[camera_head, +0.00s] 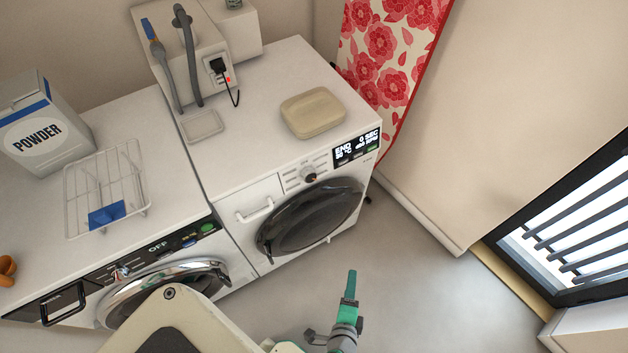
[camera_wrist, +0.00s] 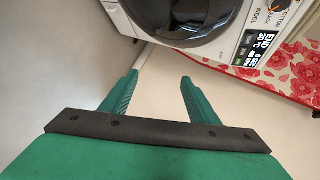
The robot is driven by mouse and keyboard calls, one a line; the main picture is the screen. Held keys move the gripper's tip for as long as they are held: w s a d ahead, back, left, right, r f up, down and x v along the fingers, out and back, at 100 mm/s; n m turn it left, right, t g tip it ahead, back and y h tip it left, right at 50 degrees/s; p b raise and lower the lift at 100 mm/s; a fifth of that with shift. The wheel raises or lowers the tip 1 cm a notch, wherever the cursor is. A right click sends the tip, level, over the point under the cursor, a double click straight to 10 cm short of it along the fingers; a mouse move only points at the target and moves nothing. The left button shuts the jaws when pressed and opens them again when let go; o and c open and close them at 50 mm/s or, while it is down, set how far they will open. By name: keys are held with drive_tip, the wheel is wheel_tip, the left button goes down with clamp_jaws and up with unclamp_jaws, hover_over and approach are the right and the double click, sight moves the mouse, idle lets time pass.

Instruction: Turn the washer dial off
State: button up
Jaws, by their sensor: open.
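The right machine has a dark round door (camera_head: 312,216) and a lit display (camera_head: 356,147) reading "END" with a temperature. Its dial (camera_head: 308,174) is a small round knob on the front panel, left of the display. The wrist view shows the door (camera_wrist: 185,15), the display (camera_wrist: 257,45) and programme words such as "COTTON" at the top edge; the dial is mostly cut off there. I cannot tell the dial's exact pointing direction. My green gripper (camera_head: 350,287) is open and empty, over the floor in front of the machine and apart from the dial. Its two fingers (camera_wrist: 158,95) show spread in the wrist view.
A second machine at left has an "OFF" display (camera_head: 158,247). A wire rack (camera_head: 105,190), a powder box (camera_head: 40,125) and a beige block (camera_head: 313,112) stand on top. A red floral ironing board (camera_head: 390,60) leans at the right. The floor (camera_head: 420,270) in front is clear.

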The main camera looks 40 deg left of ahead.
drive_tip(key=w+a+m+g+y, duration=0.1)
drive_tip(key=w+a+m+y, duration=0.2)
drive_tip(key=w+a, duration=0.2)
drive_tip(key=m+g+y, duration=0.4)
drive_tip(key=y, duration=0.6)
approach(312, 178)
drive_tip(key=x, duration=0.8)
drive_tip(key=shift+a, duration=0.35)
drive_tip(key=shift+n, duration=0.3)
drive_tip(key=c, duration=1)
